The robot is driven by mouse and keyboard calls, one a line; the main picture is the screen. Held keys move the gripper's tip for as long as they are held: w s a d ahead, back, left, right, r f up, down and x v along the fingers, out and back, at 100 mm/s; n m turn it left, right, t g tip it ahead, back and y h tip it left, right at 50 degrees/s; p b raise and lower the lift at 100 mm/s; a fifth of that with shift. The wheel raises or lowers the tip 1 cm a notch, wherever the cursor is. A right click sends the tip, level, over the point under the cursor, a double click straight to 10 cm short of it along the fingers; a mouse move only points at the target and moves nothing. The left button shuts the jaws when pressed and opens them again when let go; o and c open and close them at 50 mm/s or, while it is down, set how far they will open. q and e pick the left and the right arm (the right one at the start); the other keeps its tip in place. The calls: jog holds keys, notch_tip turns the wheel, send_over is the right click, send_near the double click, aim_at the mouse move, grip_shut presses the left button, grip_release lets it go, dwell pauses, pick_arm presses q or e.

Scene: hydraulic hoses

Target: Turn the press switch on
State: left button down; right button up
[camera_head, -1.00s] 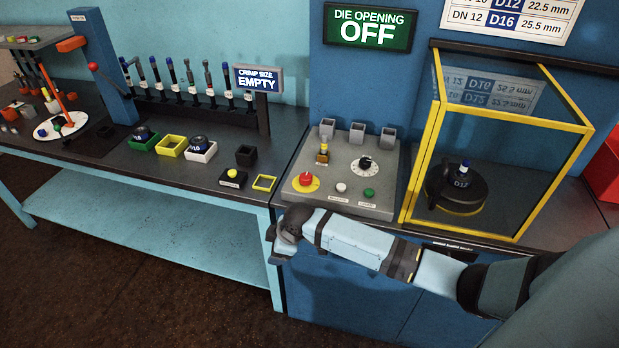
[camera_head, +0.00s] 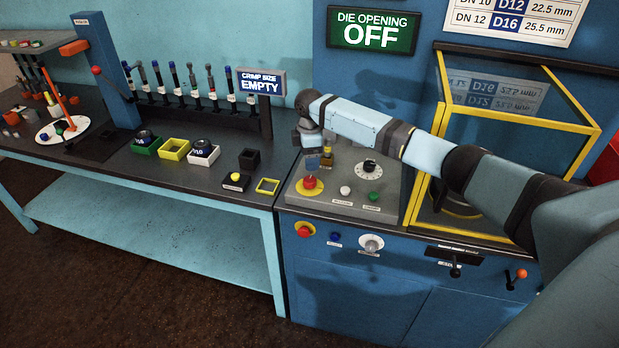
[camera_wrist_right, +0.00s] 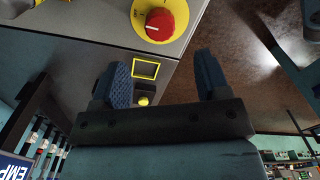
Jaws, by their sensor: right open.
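The grey control console (camera_head: 335,205) carries a red knob on a yellow disc (camera_head: 310,183), a black dial on a white plate (camera_head: 370,167), a white button (camera_head: 345,190), a green button (camera_head: 375,198) and a small brass-coloured upright part (camera_head: 327,158). I cannot read which control is the press switch. My right gripper (camera_head: 306,138) is above the console's back left, its fingers not clear there. In the right wrist view the right gripper (camera_wrist_right: 163,80) is open and empty, and the red knob (camera_wrist_right: 160,24) is beyond its fingertips. My left gripper is not in view.
Below the console, the blue front panel has a red button (camera_head: 305,230), a blue button (camera_head: 335,237), a grey rotary knob (camera_head: 371,243) and levers (camera_head: 455,270). A yellow-framed glass case (camera_head: 520,117) stands right. The sign (camera_head: 373,28) reads DIE OPENING OFF.

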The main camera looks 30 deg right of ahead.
aim_at(309, 179)
notch_tip(309, 179, down, 9)
jog(key=shift+r+p, duration=0.2)
jog(key=shift+p, duration=0.1)
jog(key=c, duration=0.9)
